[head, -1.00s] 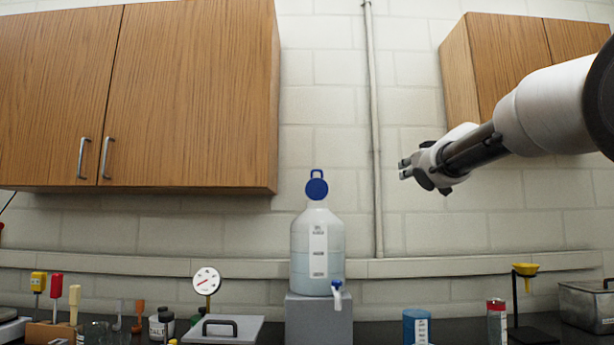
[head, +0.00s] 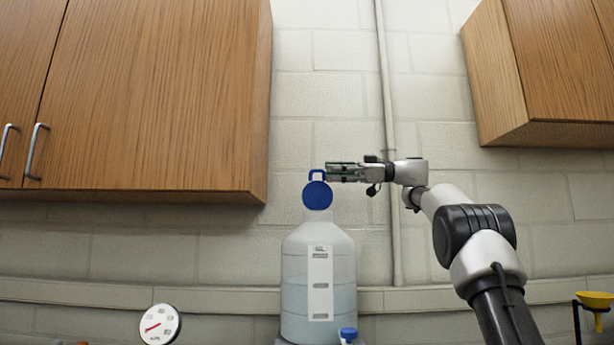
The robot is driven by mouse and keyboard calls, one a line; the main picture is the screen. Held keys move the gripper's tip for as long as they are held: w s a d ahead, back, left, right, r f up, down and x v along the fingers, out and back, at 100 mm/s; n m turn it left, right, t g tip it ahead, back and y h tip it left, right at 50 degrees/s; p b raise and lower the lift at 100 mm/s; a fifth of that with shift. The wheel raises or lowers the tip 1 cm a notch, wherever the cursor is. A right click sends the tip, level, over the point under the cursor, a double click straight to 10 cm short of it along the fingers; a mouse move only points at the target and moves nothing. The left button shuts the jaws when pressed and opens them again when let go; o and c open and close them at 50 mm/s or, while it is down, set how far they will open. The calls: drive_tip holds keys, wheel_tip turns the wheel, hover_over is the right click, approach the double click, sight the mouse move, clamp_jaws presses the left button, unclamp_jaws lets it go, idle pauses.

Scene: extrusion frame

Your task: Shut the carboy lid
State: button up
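The carboy (head: 318,275) is a translucent bottle with a white label strip, standing upright against the back wall. Its round blue lid (head: 317,195) stands raised on edge above the neck, with a blue loop (head: 315,175) at its top. My gripper (head: 330,172) reaches in from the right, level with the loop, its fingertips at the loop's right side. I cannot tell whether they touch the loop or stand in front of or behind it. The finger gap is too small to judge. A blue spigot (head: 348,333) shows at the carboy's lower right.
Wooden wall cabinets hang at the left (head: 150,95) and right (head: 545,70). A pipe (head: 385,120) runs down the wall behind my gripper. A round dial gauge (head: 160,324) is at the lower left, and a yellow funnel (head: 595,300) on a stand is at the lower right.

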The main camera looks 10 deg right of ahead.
sight(316, 171)
drive_tip(key=x, duration=0.7)
drive_tip(key=shift+s+a, duration=0.1)
drive_tip(key=shift+a, duration=0.2)
drive_tip(key=shift+c, duration=0.3)
clamp_jaws()
